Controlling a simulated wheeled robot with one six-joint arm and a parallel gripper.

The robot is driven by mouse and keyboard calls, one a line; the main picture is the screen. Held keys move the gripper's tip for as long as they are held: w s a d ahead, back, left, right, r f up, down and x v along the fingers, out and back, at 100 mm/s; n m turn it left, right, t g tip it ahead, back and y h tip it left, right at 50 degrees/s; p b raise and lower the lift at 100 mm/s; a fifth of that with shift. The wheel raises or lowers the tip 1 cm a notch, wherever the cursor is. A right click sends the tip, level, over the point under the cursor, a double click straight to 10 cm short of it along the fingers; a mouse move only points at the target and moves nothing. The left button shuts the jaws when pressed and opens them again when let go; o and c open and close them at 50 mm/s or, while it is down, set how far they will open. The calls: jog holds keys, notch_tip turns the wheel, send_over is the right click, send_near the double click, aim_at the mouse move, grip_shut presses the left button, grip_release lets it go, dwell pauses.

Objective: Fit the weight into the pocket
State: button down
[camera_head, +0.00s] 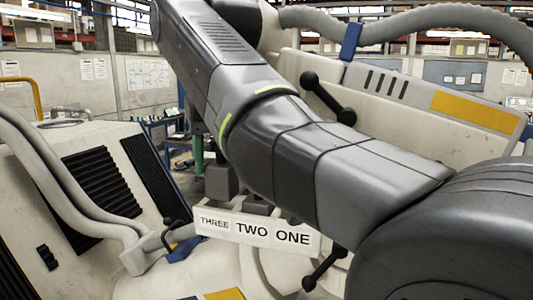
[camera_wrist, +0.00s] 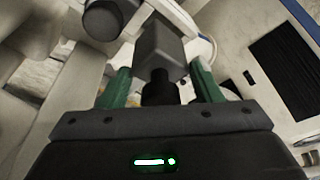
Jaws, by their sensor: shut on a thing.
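The weight (camera_wrist: 160,45) is a dark grey block with a black neck (camera_wrist: 159,88) in the wrist view. My gripper (camera_wrist: 162,76) is shut on it, with one green finger on each side of the neck. In the head view my arm hides most of the gripper. A pale rack (camera_head: 256,232) reads THREE, TWO, ONE from left to right. A grey block (camera_head: 221,181) shows above the THREE end; I cannot tell if it is the held weight. Lower dark blocks (camera_head: 258,206) show behind TWO and ONE, partly hidden by my arm. The pocket itself is not clearly visible.
A dark rounded cylinder end (camera_wrist: 103,19) is close to the held weight's upper left in the wrist view. Black ball-ended handles (camera_head: 328,98) stick out beside my arm. A pale machine with black grilles (camera_head: 100,185) and thick grey hoses (camera_head: 60,170) fills the left.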

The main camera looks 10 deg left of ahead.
aim_at(223, 185)
jog(key=shift+f+b, duration=1.85)
jog(key=shift+f, duration=0.85)
jog(key=shift+c, duration=1.8)
grip_release()
